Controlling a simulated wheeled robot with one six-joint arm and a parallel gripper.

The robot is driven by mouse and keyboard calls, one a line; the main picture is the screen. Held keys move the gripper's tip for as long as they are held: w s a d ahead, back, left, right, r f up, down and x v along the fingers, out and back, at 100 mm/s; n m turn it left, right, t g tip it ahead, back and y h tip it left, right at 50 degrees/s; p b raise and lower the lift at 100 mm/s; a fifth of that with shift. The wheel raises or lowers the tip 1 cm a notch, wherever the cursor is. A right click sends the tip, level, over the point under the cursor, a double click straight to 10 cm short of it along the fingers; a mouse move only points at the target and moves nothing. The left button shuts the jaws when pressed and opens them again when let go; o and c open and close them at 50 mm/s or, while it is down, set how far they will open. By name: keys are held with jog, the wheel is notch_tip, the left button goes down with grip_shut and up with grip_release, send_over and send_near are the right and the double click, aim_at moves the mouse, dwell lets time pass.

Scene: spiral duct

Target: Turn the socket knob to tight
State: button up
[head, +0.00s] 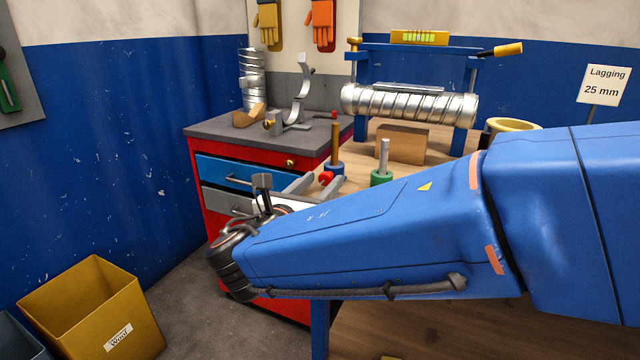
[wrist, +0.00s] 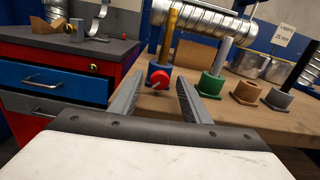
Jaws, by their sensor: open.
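A red knob (wrist: 159,78) sticks out from the front of a blue socket (wrist: 166,70) on the wooden bench. A brown post (wrist: 171,35) stands upright in this socket. The head view also shows the red knob (head: 326,178), the blue socket (head: 334,168) and the post (head: 335,142). My gripper (wrist: 160,84) is open and empty. Its two grey fingers point at the knob, which appears between the fingertips in the wrist view. I cannot tell how far the tips are from it.
Right of the blue socket stands a green socket (wrist: 209,83) with a silver post, then a brown socket (wrist: 246,91) and a grey one (wrist: 278,98). A red cabinet with a blue drawer (wrist: 55,80) stands left. A spiral duct (head: 410,103) lies behind, near a wooden block (head: 402,144).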

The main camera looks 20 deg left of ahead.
jog(key=c, duration=1)
jog(key=shift+c, duration=0.2)
jog(key=shift+m, duration=0.3)
jog(key=shift+m, duration=2.6)
jog(key=o, duration=1)
jog(key=shift+o, duration=0.2)
